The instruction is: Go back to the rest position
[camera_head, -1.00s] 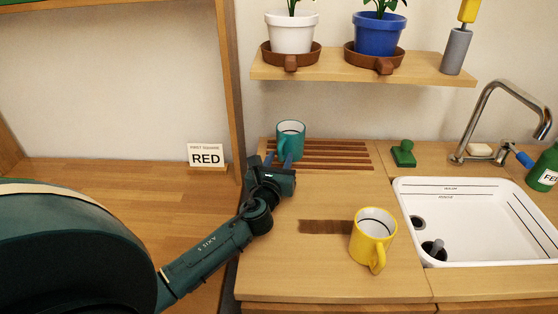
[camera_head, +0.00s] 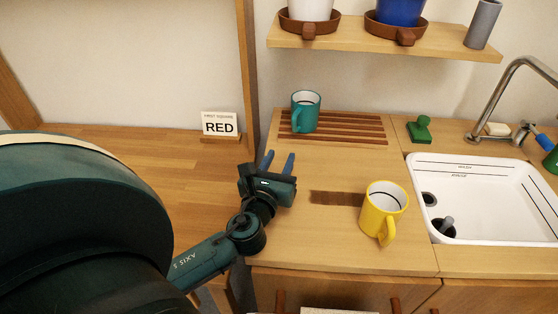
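My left gripper (camera_head: 277,162) is over the left part of the counter, its two blue fingers apart with nothing between them. The teal mug (camera_head: 305,112) stands upright on the slatted drying rack (camera_head: 350,128), beyond the fingertips and clear of them. A yellow mug (camera_head: 384,211) stands on the counter to the right of the gripper, beside a dark brown strip (camera_head: 337,198). My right gripper is not in the view.
The white sink (camera_head: 475,172) is at the right with a curved tap (camera_head: 499,93). A green block-like object (camera_head: 420,129) stands behind it. A RED sign (camera_head: 220,125) is at the left. A shelf (camera_head: 375,47) with pots overhangs the rack.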

